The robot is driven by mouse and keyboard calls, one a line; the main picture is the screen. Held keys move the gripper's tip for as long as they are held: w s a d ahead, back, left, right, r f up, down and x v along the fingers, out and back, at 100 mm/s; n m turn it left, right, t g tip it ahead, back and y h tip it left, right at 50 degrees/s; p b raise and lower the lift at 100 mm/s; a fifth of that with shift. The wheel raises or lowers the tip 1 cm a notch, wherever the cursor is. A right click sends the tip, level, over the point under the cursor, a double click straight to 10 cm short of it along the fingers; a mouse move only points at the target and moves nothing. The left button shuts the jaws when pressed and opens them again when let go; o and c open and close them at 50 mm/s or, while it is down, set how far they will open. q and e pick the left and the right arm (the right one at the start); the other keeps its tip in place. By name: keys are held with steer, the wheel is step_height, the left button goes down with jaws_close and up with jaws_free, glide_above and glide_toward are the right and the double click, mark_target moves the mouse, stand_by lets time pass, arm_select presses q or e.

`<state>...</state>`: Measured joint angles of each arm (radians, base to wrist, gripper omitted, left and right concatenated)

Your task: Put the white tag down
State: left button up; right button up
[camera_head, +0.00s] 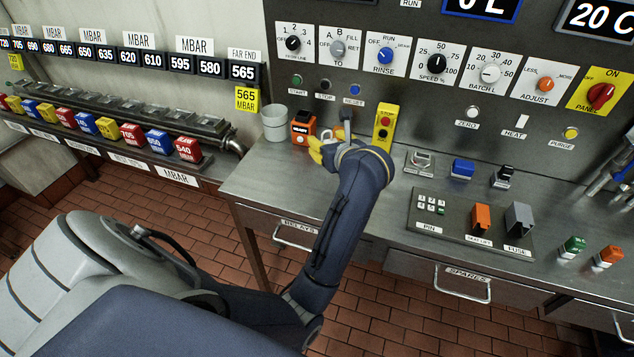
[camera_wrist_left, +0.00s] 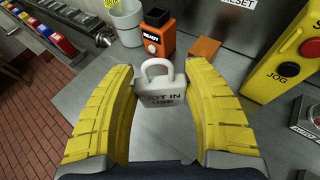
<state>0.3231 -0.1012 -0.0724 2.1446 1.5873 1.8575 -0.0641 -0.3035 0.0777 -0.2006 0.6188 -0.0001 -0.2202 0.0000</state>
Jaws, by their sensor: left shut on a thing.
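The white tag (camera_wrist_left: 168,103) is shaped like a padlock with a loop on top and dark lettering, partly readable as "NOT IN USE". In the wrist view it sits between the two yellow fingers of my left gripper (camera_wrist_left: 157,75), which is shut on it. In the head view my left gripper (camera_head: 322,150) is over the steel bench near its back, in front of the orange box; the tag is mostly hidden there. I cannot tell whether the tag's underside touches the bench. My right gripper is not in view.
The steel bench (camera_head: 258,182) holds a white cup (camera_head: 275,124), an orange READY box (camera_head: 303,127) and a yellow STOP/JOG box (camera_head: 385,124) near the gripper. The control panel rises behind; bare bench lies left of the gripper.

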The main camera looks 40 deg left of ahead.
arm_select(q)
steer(key=shift+n+g+y, duration=0.4)
steer(key=shift+n+g, duration=0.3)
steer(key=shift+g, duration=0.1)
steer(key=f, duration=0.1)
steer(key=s+a+f, duration=0.1)
steer(key=s+f, duration=0.1)
steer(key=shift+a+f, duration=0.15)
steer(key=shift+a, duration=0.15)
steer(key=shift+f, duration=2.75)
steer(key=shift+f, duration=0.15)
steer(key=o, duration=0.9)
steer(key=shift+o, duration=0.2)
steer(key=shift+r, duration=0.2)
steer(key=shift+v, duration=2.7)
